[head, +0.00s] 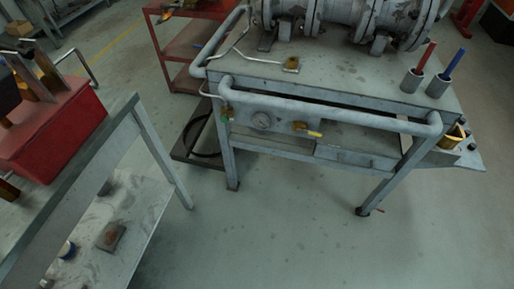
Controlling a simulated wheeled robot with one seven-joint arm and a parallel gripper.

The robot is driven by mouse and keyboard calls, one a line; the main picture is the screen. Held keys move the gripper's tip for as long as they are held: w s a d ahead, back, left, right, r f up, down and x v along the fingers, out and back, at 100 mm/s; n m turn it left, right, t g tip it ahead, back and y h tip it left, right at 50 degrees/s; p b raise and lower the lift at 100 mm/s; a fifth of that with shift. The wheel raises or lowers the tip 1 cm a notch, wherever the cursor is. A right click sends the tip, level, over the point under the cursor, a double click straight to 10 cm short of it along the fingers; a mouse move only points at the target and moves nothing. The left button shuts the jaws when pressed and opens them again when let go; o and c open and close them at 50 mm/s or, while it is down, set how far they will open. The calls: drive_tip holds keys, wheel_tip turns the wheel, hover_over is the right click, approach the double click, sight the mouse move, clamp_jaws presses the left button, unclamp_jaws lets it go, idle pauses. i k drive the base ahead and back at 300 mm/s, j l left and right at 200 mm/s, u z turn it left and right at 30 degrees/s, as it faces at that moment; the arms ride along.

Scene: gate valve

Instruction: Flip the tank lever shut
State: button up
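A brass valve with a yellow lever (308,130) sits on the front of the grey bench, below the front rail. The lever points right and slightly down. I cannot tell from this view whether it is open or shut. The large grey flanged body (340,12) lies on the bench top and is cut off by the top edge. I cannot tell which valve belongs to the tank. My gripper is not in view.
A red toolbox (55,130) sits on a table at left. A red cart (185,45) stands behind. Floor (270,235) in front of the bench is clear.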

sight(298, 130)
drive_tip(key=i+j+u, duration=0.3)
drive_tip(key=j, duration=0.2)
drive_tip(key=i+j+u, duration=0.3)
drive_tip(key=i+j, duration=0.1)
